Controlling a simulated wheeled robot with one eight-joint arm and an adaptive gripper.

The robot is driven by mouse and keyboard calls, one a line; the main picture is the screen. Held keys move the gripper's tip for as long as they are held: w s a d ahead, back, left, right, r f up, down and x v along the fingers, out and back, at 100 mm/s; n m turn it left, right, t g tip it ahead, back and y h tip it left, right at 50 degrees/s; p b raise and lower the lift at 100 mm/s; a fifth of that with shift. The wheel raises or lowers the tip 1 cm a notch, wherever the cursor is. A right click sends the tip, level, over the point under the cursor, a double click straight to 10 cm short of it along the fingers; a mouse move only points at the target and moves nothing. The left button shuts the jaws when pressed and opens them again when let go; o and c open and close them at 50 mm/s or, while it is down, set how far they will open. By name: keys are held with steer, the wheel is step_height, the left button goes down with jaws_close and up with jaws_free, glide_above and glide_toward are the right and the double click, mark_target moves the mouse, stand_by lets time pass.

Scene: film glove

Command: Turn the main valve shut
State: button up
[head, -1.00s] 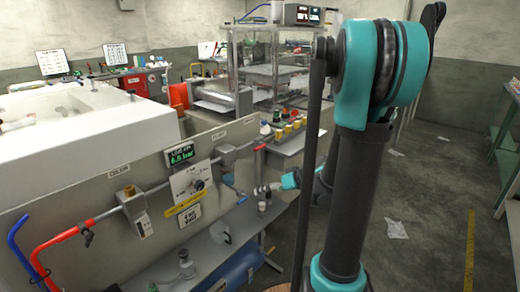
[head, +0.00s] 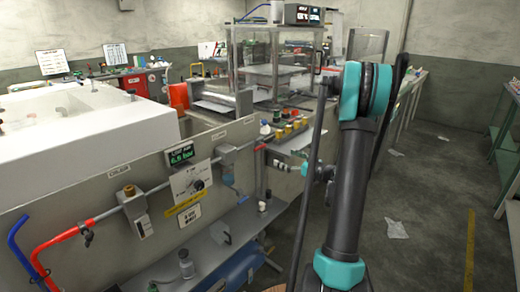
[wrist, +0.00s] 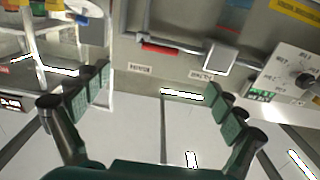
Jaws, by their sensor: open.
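A grey wall panel (head: 110,192) in the head view carries a pipe run, a lit pressure display (head: 180,155) and a white plate with a black rotary knob (head: 198,185). A small dark handle (head: 87,235) sits on the red pipe at the left. I cannot tell which fitting is the main valve. My gripper (wrist: 157,92) is open and empty in the wrist view, its padded fingers wide apart. The knob also shows at the right edge of the wrist view (wrist: 305,80), apart from the fingers. In the head view the gripper is small, near the panel's right end.
A shelf (head: 200,252) with small bottles runs below the panel. A glass-walled machine (head: 275,65) stands behind it. A large white tub (head: 70,130) is at the left. The floor (head: 420,190) to the right is mostly clear, with some paper scraps.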

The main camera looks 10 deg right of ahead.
mark_target(261, 148)
steer(key=x, duration=1.4)
steer(key=c, duration=1.7)
